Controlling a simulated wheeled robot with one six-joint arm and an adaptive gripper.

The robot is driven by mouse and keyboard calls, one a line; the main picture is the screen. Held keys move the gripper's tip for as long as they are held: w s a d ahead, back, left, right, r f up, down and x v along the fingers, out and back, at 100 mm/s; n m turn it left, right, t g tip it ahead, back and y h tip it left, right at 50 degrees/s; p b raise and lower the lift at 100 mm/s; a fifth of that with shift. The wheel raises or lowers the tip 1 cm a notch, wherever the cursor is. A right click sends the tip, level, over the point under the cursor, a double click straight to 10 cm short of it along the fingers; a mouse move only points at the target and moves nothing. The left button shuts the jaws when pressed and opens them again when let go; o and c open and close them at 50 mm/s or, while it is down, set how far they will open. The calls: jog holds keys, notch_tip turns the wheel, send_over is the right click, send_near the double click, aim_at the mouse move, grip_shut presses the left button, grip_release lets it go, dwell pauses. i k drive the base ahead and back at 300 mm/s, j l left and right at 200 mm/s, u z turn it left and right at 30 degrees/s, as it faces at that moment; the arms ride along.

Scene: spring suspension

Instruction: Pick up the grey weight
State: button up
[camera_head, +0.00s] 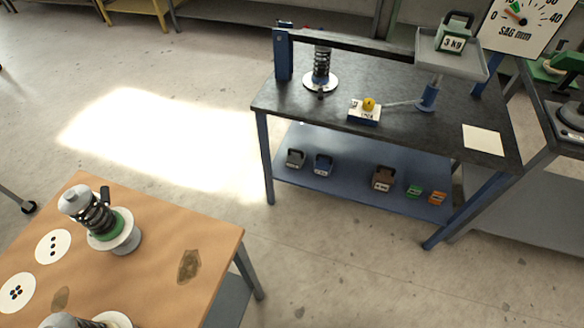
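The grey weight (296,158) is a small block with a dark handle on top. It stands at the left end of the blue lower shelf (345,150) of the dark-topped workbench (390,77). A blue weight (323,164) stands just to its right, a little apart. My gripper is not in view, so where it is relative to the weight and whether it is open cannot be seen.
A brown weight (383,179), a green block (414,191) and an orange block (437,197) stand farther right on the shelf. A 3 kg weight (453,41) sits on the raised pan (478,66). A wooden table (160,250) stands front left. Floor (345,265) before the bench is clear.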

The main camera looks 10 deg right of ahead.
aim_at(294, 159)
jog(key=i+l, duration=0.8)
jog(key=i+j, duration=0.15)
jog(key=i, duration=0.3)
jog(key=i+j+u, duration=0.1)
jog(key=i, duration=0.35)
jog(key=j, duration=0.1)
